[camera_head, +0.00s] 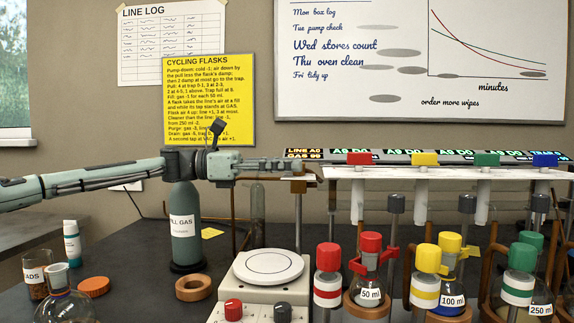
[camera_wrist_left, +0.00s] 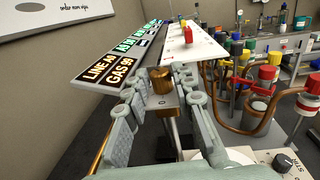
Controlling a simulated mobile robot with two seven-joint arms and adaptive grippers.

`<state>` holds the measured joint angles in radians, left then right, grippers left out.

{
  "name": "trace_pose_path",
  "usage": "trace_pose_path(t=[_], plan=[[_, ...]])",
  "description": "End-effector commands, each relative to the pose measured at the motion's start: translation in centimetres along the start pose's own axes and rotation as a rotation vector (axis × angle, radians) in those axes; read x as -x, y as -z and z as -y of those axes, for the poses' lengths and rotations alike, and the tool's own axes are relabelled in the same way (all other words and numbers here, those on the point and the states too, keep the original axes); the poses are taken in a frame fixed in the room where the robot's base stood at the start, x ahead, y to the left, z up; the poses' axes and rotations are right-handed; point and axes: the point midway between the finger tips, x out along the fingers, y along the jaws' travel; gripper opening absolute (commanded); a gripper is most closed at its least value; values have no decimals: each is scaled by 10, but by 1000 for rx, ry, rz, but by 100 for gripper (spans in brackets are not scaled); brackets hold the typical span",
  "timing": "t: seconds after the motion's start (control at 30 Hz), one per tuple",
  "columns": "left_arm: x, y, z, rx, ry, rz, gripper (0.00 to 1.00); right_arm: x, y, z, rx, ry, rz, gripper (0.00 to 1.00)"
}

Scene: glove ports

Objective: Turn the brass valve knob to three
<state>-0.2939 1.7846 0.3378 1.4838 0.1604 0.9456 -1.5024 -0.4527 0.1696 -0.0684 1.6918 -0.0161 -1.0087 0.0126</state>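The brass valve knob (camera_wrist_left: 160,80) shows in the left wrist view, on top of a small brass-coloured block at the near end of the white manifold. My left gripper (camera_wrist_left: 158,92) reaches toward it with its two fingers spread, one on each side of the knob. Gaps show between fingers and knob. In the head view the left gripper (camera_head: 302,167) comes in level from the left at the manifold's left end, and its fingers largely hide the knob. I cannot read any number or pointer at the knob. My right gripper is not in view.
The white manifold (camera_head: 420,173) carries red, yellow, green and blue taps. A display strip (camera_head: 302,153) reads LINE A0, GAS 99. Below stand a fill gas cylinder (camera_head: 184,240), a stirrer plate (camera_head: 268,267) and colour-capped flasks (camera_head: 370,290). A yellow notice (camera_head: 208,100) hangs behind.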

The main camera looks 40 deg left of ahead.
Motion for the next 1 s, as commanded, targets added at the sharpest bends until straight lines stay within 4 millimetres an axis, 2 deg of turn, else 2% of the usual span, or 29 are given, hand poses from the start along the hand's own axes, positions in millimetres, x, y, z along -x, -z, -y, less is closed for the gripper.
trace_pose_path(t=[0.03, 0.1, 0.47, 0.57, 1.0], plan=[[0, 0, 0, 0, 0, 0, 35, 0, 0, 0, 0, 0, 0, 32], [0, 0, 0, 0, 0, 0, 42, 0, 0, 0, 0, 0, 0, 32], [2, -2, 0, -1, -1, 3, 42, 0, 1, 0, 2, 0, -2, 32], [9, -3, 0, -4, -2, 5, 42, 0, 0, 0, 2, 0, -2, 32], [64, -3, 1, -5, 1, 11, 42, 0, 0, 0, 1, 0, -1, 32]])
